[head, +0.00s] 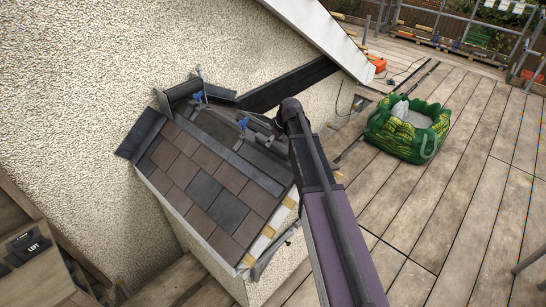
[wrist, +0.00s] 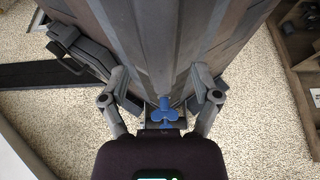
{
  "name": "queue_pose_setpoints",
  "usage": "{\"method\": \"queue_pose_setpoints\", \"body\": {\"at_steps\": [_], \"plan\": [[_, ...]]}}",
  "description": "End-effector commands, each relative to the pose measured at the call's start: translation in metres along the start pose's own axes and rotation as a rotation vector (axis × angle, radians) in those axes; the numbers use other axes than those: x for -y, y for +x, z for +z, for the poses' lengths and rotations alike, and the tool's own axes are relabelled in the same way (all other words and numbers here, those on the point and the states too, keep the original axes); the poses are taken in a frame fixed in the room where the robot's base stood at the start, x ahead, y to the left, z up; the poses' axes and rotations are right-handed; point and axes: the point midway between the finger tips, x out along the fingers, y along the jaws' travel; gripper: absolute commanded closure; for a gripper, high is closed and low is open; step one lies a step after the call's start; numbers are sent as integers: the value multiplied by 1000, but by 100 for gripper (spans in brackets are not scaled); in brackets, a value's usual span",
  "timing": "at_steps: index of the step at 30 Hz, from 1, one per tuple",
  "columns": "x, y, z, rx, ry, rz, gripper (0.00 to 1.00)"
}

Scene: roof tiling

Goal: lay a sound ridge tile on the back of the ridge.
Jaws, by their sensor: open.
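In the head view the small roof (head: 205,187) has brown and dark grey tiles on its near slope. A grey strip (head: 228,152) runs along its upper part near the ridge. Blue-handled clamps (head: 243,122) stand along the top. My gripper (wrist: 160,97) is open in the wrist view, one finger each side of the ridge line. A dark grey angled ridge piece (wrist: 160,50) runs away between the fingers; whether they touch it, I cannot tell. A blue wing-shaped clamp handle (wrist: 163,112) sits between the fingers. In the head view my arm hides the roof's right end.
A rough-cast wall (head: 70,90) backs the roof. Dark angled pieces (head: 140,132) lie against the wall at the roof's left end. A green bag (head: 408,135) with white contents stands on the wooden deck (head: 460,200) at right. A wooden box (wrist: 298,60) shows at the wrist view's right.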

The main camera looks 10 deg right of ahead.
Motion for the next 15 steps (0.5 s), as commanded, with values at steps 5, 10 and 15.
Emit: {"method": "queue_pose_setpoints", "body": {"at_steps": [5,10,15], "plan": [[0,19,0,0,0,0,20],[0,26,0,0,0,0,20],[0,27,-1,0,0,0,20]]}}
